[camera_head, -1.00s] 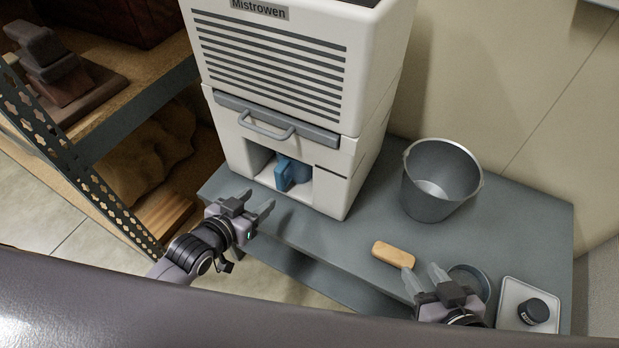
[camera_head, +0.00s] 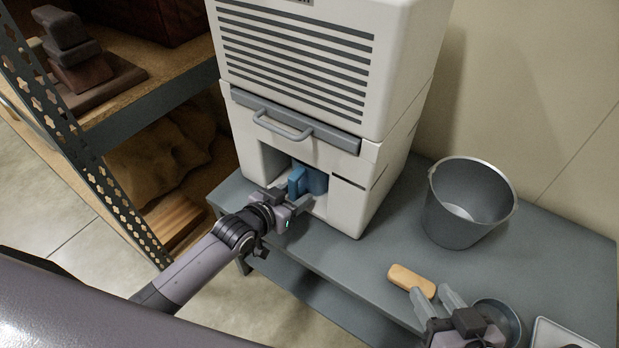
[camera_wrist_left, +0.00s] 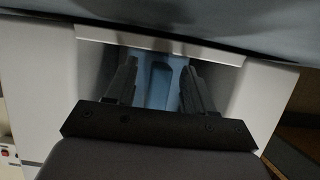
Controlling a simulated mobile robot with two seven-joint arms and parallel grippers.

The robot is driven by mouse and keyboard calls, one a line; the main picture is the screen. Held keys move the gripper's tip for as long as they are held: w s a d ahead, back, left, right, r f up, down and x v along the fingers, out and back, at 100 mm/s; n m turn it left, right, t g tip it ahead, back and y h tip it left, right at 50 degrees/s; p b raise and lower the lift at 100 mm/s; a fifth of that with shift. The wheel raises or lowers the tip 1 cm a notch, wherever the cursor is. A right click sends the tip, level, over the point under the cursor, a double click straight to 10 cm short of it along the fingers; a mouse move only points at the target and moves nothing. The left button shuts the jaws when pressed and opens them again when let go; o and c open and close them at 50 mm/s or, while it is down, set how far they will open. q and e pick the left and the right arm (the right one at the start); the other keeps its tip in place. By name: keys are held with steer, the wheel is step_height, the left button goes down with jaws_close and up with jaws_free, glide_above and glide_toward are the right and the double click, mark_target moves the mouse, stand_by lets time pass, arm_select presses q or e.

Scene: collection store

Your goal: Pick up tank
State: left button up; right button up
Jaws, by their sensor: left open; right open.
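The blue tank (camera_head: 316,181) sits in the recess at the bottom of the white machine (camera_head: 357,205), with its handle facing out. In the left wrist view the tank (camera_wrist_left: 158,88) shows between the two dark fingers. My left gripper (camera_head: 292,197) is open at the mouth of the recess, with its fingers on either side of the tank's handle. I cannot tell whether they touch it. My right gripper (camera_head: 434,298) is open and empty over the bench's front right, near a tan block. Most of the tank's body is hidden inside the machine.
A grey metal bucket (camera_head: 468,203) stands on the grey bench (camera_head: 385,255) right of the machine. The tan block (camera_head: 411,281), a round grey dish (camera_head: 503,318) and a white tray (camera_head: 560,333) lie at the front right. A metal shelf (camera_head: 140,100) stands close on the left.

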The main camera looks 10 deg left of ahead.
mark_target(291, 186)
arm_select(q)
jaws_close()
steer(key=shift+w, duration=0.1)
steer(key=shift+r, duration=0.15)
arm_select(e)
steer(key=shift+r, duration=0.15)
arm_select(q)
steer(key=shift+r+p, duration=0.55)
steer(key=shift+r, duration=0.15)
step_height(291, 186, up, 2)
steer(key=shift+r+p, duration=0.1)
steer(key=shift+p, duration=0.45)
steer(key=s+a+p, duration=0.2)
steer(key=s+a, duration=0.1)
steer(key=s, duration=0.5)
steer(key=s+a+p, duration=0.2)
steer(key=s+a, duration=0.1)
steer(key=s, duration=0.5)
steer(key=shift+s, duration=0.4)
arm_select(e)
steer(key=shift+m+g+h, duration=0.3)
steer(key=shift+g+h, duration=0.1)
steer(key=shift+h, duration=0.5)
steer(key=d, duration=0.1)
steer(key=s+d, duration=0.1)
steer(key=d+f, duration=0.1)
steer(key=d, duration=0.1)
steer(key=shift+s+f, duration=0.1)
steer(key=shift+s, duration=0.3)
